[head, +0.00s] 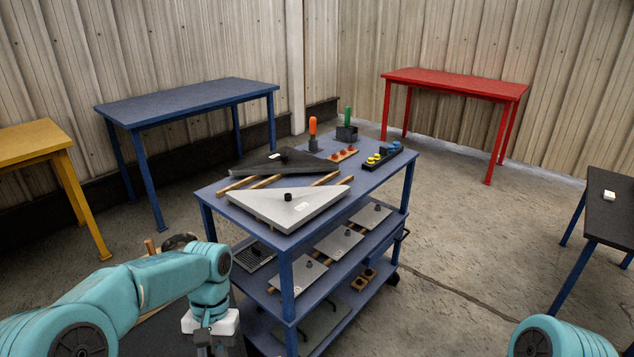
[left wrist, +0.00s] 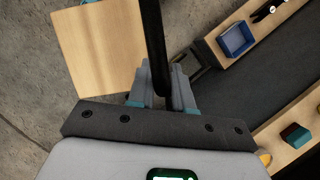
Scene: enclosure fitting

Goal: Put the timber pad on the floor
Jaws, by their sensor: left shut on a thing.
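In the left wrist view a flat, square pale timber pad (left wrist: 98,50) shows at the upper left, with grey floor around it. A long black bar (left wrist: 154,45) runs down from the top edge into my left gripper (left wrist: 162,88), which is shut on it. The bar passes in front of the pad's right side; whether the two are joined, or the pad touches the floor, I cannot tell. In the head view my left gripper (head: 205,345) points down at the bottom edge, its fingertips cut off. My right gripper is out of view.
A blue trolley (head: 207,190) stands close ahead, carrying a grey plate (head: 290,208) and a dark plate (head: 285,160). In the wrist view, a black tray (left wrist: 235,90) with wooden rails holds a blue bin (left wrist: 236,39). Concrete floor (head: 470,240) is open right of the trolley.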

